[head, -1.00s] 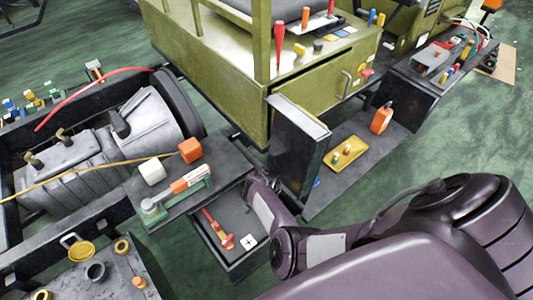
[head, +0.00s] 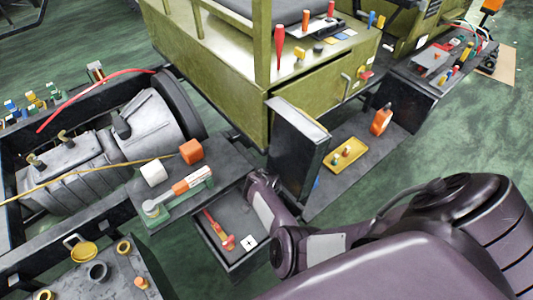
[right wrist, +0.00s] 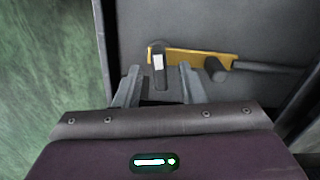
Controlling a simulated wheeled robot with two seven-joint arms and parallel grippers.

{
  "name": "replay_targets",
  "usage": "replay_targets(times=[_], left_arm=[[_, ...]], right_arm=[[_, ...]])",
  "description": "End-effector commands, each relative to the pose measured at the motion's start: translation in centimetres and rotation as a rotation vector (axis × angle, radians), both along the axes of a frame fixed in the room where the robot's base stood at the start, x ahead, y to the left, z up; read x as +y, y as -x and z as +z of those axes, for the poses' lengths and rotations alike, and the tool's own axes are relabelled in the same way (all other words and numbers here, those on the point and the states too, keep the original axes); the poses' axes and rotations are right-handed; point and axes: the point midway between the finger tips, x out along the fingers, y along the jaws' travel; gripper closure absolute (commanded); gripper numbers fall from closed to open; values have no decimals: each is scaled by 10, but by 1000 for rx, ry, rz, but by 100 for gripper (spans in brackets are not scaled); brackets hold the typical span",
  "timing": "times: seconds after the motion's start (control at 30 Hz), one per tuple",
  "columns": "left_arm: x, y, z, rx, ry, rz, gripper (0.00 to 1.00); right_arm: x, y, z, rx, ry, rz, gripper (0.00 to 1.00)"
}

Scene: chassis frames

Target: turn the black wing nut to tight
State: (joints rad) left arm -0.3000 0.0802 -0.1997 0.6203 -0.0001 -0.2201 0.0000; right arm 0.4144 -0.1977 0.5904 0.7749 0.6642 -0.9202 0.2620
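In the right wrist view, a black wing-like piece (right wrist: 160,70) with a white mark stands upright against a yellow bar (right wrist: 193,56) on a dark grey panel. It looks like the black wing nut. My right gripper (right wrist: 161,90) is open, its two fingers apart on either side of the lower end of this piece. I cannot tell whether they touch it. In the head view my right arm reaches in from the lower right, and its gripper is hidden beyond the wrist. I cannot make out the wing nut there. My left gripper is not in view.
A black knob (right wrist: 215,70) and dark rod lie just right of the piece. In the head view, a dark upright box (head: 297,145) stands beside my right wrist. An open drawer (head: 225,255) with a red tool is at left. Green floor lies beyond.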

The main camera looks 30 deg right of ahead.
Motion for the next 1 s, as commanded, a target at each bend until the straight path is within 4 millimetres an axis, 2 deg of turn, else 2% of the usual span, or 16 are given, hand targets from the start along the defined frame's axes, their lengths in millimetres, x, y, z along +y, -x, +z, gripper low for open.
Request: replay_targets(times=[0.03, 0.4, 1.0], left_arm=[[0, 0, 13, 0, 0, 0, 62], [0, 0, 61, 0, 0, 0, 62], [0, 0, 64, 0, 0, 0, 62]], right_arm=[[0, 0, 13, 0, 0, 0, 64], [1, 0, 62, 0, -1, 0, 64], [1, 0, 64, 0, -1, 0, 64]])
